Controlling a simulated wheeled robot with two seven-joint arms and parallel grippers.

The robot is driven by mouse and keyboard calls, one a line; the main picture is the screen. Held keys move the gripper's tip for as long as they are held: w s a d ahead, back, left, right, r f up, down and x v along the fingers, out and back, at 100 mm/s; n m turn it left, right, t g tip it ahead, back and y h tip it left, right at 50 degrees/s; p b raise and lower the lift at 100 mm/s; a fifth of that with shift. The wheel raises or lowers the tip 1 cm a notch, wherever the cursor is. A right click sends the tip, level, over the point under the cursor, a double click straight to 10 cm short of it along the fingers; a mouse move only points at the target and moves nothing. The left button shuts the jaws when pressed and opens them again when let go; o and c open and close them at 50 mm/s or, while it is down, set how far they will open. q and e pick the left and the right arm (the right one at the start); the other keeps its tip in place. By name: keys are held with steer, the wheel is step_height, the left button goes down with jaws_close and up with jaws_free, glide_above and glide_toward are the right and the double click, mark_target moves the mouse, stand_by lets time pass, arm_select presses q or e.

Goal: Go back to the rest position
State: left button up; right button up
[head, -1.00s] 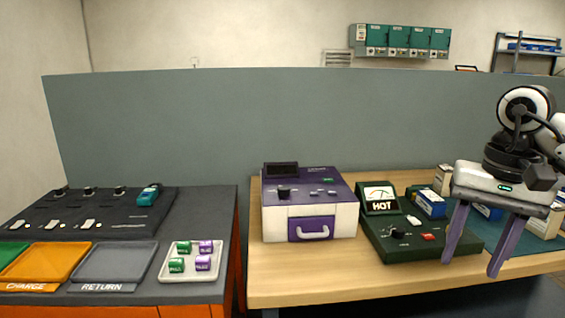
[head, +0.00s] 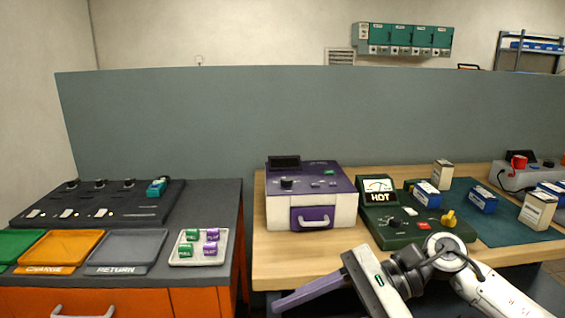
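My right gripper (head: 312,293) is low in the head view, in front of the table's front edge. Its arm comes in from the lower right. One purple finger points left from near the upper end of the gripper's pale body, as when open. The other finger is out of the frame below. I see nothing held by the visible finger. My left gripper is not in view.
The wooden table (head: 285,258) carries a purple and white box (head: 313,206), a green tester (head: 400,228) reading HOT, and several small cartons on a teal mat. A dark bench at left holds a charger (head: 95,204), coloured trays and a white tray (head: 172,257) with several cells.

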steer(key=a+r+m+t+y, duration=0.2)
steer(key=a+m+t+y, duration=0.15)
steer(key=m+y, duration=0.4)
steer(key=w+d+f+m+t+h, duration=0.4)
steer(key=m+t, duration=0.4)
steer(key=m, duration=0.7)
steer(key=w+d+f+m+t+h, duration=0.1)
steer(key=d+f+m+t+h, duration=0.2)
steer(key=f+m+t+h, duration=0.85)
steer(key=s+d+f+m+g+h, duration=0.1)
steer(key=s+d+f+m+g, duration=0.25)
steer(key=f+m, duration=0.35)
steer(key=s+d+f+m+g, duration=0.3)
steer(key=d+f+m, duration=0.1)
steer(key=m, duration=0.6)
steer(key=s+d+f+m+g+h, duration=0.2)
steer(key=s+f+m+g, duration=0.3)
steer(key=s+f, duration=0.6)
steer(key=shift+s+d+m, duration=0.25)
steer(key=shift+s+m, duration=0.55)
steer(key=shift+s, duration=0.3)
